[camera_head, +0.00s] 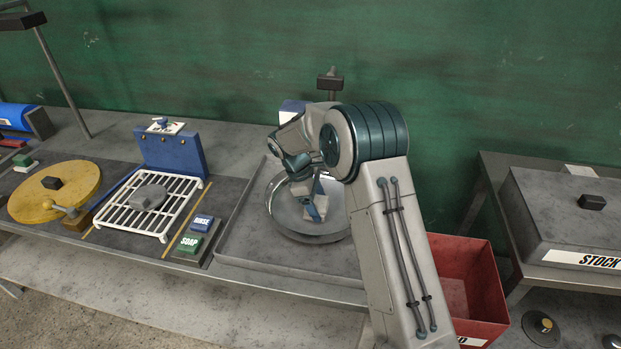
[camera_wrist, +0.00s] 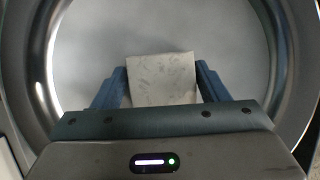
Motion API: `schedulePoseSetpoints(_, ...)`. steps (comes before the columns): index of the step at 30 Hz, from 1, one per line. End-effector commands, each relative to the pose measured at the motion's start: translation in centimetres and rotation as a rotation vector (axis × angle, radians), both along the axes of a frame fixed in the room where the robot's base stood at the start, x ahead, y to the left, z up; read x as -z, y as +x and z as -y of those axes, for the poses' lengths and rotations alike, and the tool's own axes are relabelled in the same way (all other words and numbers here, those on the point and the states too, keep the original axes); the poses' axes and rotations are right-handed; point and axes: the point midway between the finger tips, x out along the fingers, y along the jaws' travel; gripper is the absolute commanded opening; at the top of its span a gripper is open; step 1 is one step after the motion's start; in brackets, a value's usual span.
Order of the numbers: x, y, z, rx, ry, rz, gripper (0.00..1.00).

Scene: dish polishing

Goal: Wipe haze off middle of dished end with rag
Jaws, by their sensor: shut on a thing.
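The dished end (camera_head: 277,208) is a round, shiny metal dish on a grey tray in the middle of the head view, partly hidden by my arm. In the wrist view its hazy, pale inner surface (camera_wrist: 200,28) fills the middle, with a bright rim around it. My gripper (camera_wrist: 160,88) is shut on the rag (camera_wrist: 162,78), a pale, speckled, squarish cloth between the two blue fingers. The gripper is over the dish's middle. I cannot tell whether the rag touches the surface. In the head view the gripper (camera_head: 315,207) is inside the dish's outline.
The grey tray (camera_head: 245,245) has a low rim. A white rack (camera_head: 125,207), green SOAP block (camera_head: 189,243) and blue RINSE block (camera_head: 201,223) stand to its left, beside a yellow disc (camera_head: 30,199). A red bin (camera_head: 468,270) and STOCK box (camera_head: 545,225) are at right.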

Motion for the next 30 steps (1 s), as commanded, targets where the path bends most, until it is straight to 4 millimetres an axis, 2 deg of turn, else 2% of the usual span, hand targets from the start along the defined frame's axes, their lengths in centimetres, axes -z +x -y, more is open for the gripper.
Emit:
schedulePoseSetpoints(4,-0.1,-0.2,1.2,-0.002,-0.001,-0.001,0.36)
schedulePoseSetpoints(14,-0.3,0.4,-1.2,0.006,0.000,-0.001,0.36)
schedulePoseSetpoints(18,-2.3,0.4,-0.9,0.012,0.000,0.001,0.36)
schedulePoseSetpoints(30,-5.8,0.5,-0.7,0.016,0.000,0.000,0.36)
